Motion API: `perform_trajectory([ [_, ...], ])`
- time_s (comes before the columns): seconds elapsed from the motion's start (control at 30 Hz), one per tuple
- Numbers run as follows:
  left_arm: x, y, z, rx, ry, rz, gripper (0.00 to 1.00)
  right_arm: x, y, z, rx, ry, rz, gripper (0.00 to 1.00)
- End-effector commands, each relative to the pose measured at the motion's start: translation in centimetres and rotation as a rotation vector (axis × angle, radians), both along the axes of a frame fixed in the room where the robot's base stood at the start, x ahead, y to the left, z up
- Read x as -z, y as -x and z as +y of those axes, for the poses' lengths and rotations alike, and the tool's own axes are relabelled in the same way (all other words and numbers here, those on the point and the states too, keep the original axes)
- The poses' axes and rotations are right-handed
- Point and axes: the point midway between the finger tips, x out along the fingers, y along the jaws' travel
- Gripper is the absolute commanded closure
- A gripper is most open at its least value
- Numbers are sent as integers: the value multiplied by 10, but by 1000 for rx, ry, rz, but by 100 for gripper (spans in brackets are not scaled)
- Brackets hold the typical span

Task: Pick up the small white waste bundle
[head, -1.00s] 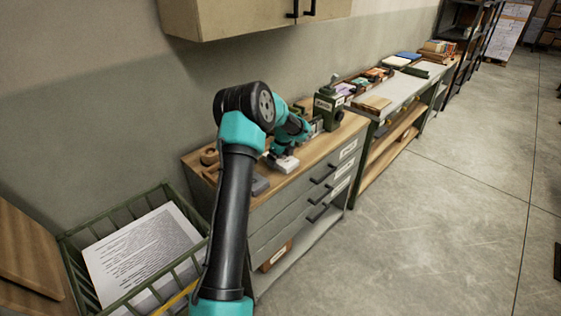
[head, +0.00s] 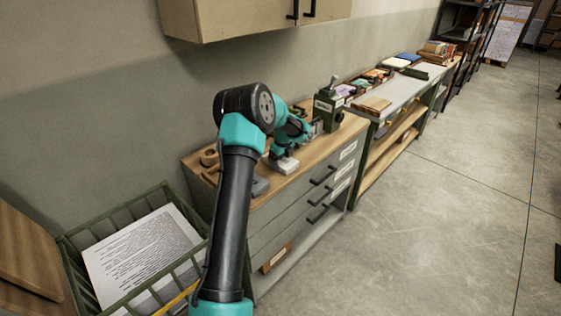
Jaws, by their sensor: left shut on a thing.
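The small white bundle (head: 285,165) is in the head view, on or just above the wooden top of the grey drawer cabinet (head: 300,210), near its front edge. My left gripper (head: 281,156) comes down on it from above and is shut on it. The fingers and the arm hide part of the bundle's upper side. I cannot tell whether the bundle touches the wood. My right gripper is not in view.
A green press-like device (head: 328,108) stands on the cabinet behind the gripper. Wooden round pieces (head: 209,157) lie at the cabinet's left end. A green slatted crate (head: 130,212) with printed sheets stands at lower left. A long bench (head: 405,90) with books runs on to the right.

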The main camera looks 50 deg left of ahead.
Motion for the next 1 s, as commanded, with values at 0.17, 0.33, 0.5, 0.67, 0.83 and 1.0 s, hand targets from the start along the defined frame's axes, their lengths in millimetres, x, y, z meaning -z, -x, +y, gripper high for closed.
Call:
perform_trajectory([
  [0.17,-7,0,0,0,-1,-2,43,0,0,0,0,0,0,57],
  [0.33,-23,-1,0,0,-2,-2,43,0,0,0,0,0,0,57],
  [0.5,-36,3,-4,1,0,0,43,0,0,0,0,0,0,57],
  [0.67,-38,15,-17,1,0,0,43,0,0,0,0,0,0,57],
  [0.83,-41,33,-37,2,0,-1,43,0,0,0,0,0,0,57],
  [1.0,-44,56,-64,2,0,0,43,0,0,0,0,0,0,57],
])
